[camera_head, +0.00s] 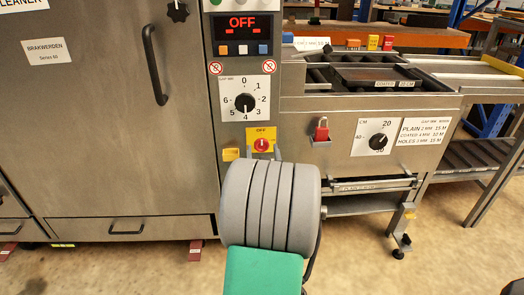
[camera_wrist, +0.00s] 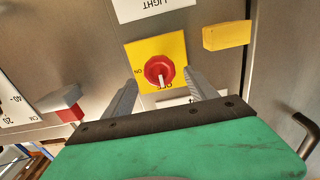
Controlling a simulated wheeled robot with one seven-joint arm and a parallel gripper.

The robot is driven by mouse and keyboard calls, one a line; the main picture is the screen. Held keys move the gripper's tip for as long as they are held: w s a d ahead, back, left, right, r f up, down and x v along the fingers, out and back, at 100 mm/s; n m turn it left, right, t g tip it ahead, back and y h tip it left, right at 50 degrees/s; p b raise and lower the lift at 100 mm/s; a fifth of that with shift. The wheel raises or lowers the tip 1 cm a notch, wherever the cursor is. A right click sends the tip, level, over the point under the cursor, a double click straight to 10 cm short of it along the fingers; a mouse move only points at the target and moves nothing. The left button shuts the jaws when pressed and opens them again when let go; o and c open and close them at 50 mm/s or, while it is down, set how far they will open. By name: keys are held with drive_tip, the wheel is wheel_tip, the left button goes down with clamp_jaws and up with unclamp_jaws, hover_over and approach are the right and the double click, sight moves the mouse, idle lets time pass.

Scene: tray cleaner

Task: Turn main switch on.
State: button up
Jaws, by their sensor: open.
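The main switch is a red round knob (camera_head: 261,145) on a yellow plate (camera_head: 251,133) on the steel front panel. The knob also shows in the wrist view (camera_wrist: 159,69), on its yellow plate (camera_wrist: 176,45). Its white mark points at the word OFF, and ON is printed at the plate's left side in that view. My gripper (camera_wrist: 161,79) is open, with one grey finger on each side of the knob. Whether the fingers touch the knob cannot be told. In the head view my arm hides most of the gripper (camera_head: 263,156).
A display (camera_head: 243,23) above reads OFF. A numbered dial (camera_head: 244,102) sits over the switch. A yellow block (camera_head: 230,154) sticks out left of the switch. A red padlock-like part (camera_head: 321,130) and a second dial (camera_head: 378,140) are to the right.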

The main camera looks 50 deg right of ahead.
sight(261, 143)
drive_tip(key=shift+x, duration=1.4)
drive_tip(key=shift+c, duration=0.5)
drive_tip(key=c, duration=1.2)
